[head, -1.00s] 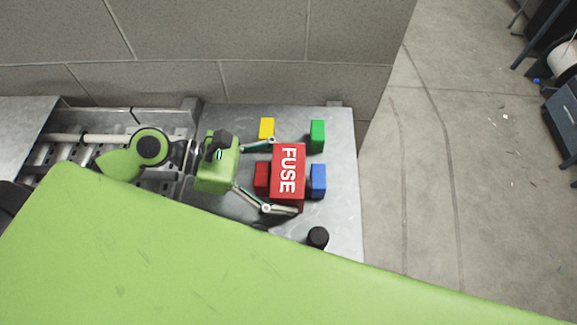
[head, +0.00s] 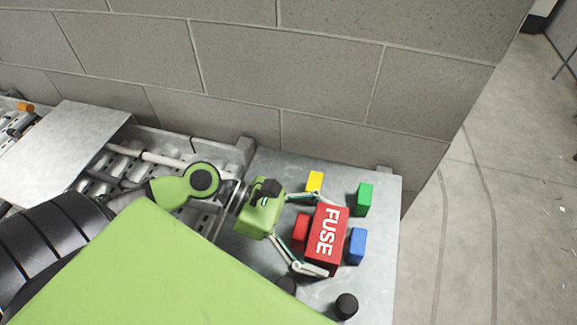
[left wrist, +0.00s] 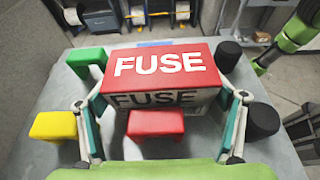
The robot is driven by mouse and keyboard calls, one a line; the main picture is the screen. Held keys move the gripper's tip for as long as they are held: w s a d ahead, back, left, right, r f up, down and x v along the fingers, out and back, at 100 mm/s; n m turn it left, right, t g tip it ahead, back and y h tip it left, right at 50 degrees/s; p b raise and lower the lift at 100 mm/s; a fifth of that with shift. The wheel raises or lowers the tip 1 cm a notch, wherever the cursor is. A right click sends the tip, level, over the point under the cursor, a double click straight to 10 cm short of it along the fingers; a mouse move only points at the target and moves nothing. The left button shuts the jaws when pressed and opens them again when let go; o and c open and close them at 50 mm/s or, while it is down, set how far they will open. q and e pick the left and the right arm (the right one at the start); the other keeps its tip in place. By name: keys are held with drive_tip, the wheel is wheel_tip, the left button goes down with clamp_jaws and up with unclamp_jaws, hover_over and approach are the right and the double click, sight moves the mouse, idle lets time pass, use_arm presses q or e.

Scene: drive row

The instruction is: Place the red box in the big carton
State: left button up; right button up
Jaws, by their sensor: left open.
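The red box (head: 326,240), marked FUSE, sits among small coloured blocks on a grey metal table top. It also fills the middle of the left wrist view (left wrist: 165,70). My left gripper (head: 336,239) is open, with one finger along each side of the red box. In the left wrist view the fingers of my left gripper (left wrist: 163,104) stand left and right of the box; whether they touch it I cannot tell. No big carton is in view. My right gripper is not in view.
Around the box stand a yellow block (head: 314,181), a green block (head: 363,199), a blue block (head: 357,246) and a small red block (head: 301,231). A black cylinder (head: 346,306) stands near the front. A block wall (head: 300,80) rises behind. Open floor (head: 470,230) lies to the right.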

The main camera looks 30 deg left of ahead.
use_arm(q)
drive_tip(key=b+v, duration=0.1)
drive_tip(key=v, duration=1)
drive_tip(key=shift+a+f, duration=0.15)
drive_tip(key=shift+o, duration=0.4)
drive_tip(key=shift+s+a, duration=0.1)
drive_tip(key=shift+a, duration=0.05)
drive_tip(key=o, duration=0.3)
drive_tip(key=shift+a, duration=0.1)
drive_tip(key=shift+r, duration=0.2)
